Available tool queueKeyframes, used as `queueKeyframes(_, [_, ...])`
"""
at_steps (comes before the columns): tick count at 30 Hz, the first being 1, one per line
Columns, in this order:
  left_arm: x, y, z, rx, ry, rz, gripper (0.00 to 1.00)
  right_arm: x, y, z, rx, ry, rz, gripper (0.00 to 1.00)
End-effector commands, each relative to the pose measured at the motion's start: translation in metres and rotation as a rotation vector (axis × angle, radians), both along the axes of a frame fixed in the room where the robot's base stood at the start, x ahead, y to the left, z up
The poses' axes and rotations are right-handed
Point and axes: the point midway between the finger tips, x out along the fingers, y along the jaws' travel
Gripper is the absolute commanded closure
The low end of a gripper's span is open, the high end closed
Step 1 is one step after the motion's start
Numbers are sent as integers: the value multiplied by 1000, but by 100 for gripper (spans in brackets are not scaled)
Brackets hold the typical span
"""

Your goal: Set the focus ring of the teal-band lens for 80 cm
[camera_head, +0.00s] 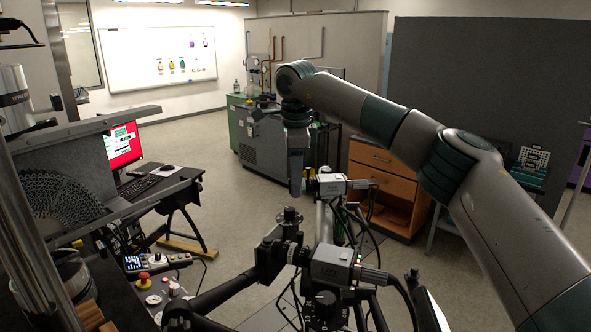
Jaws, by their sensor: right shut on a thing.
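Two grey box cameras stand on a dark rig in the middle. The far camera (332,186) has a short dark lens (311,185) on its left end. My right gripper (297,190) comes down from above and is shut on this lens. Its fingers hide much of the lens. The near camera (332,264) has a dark lens (291,253) on its left side, and no gripper is at it. I cannot make out a teal band or any focus marks on either lens. My left gripper is not in view.
A lattice specimen (58,195) sits in a test frame at the left. A control box (158,262) is at lower left. A desk with a red-screen monitor (122,145) stands behind. Cables (398,290) hang from the cameras. A wooden drawer cabinet (378,160) is behind the rig.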

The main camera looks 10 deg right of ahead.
Motion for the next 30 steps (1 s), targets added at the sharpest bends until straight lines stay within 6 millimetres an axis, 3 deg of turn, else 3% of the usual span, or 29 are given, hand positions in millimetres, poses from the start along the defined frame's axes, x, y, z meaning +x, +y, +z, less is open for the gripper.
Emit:
queueKeyframes(3, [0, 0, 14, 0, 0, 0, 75, 1, 0, 4, 8, 53, -2, 90])
queueKeyframes(30, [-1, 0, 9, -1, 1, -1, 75, 4, 0, 1, 25, 188, -3, 90])
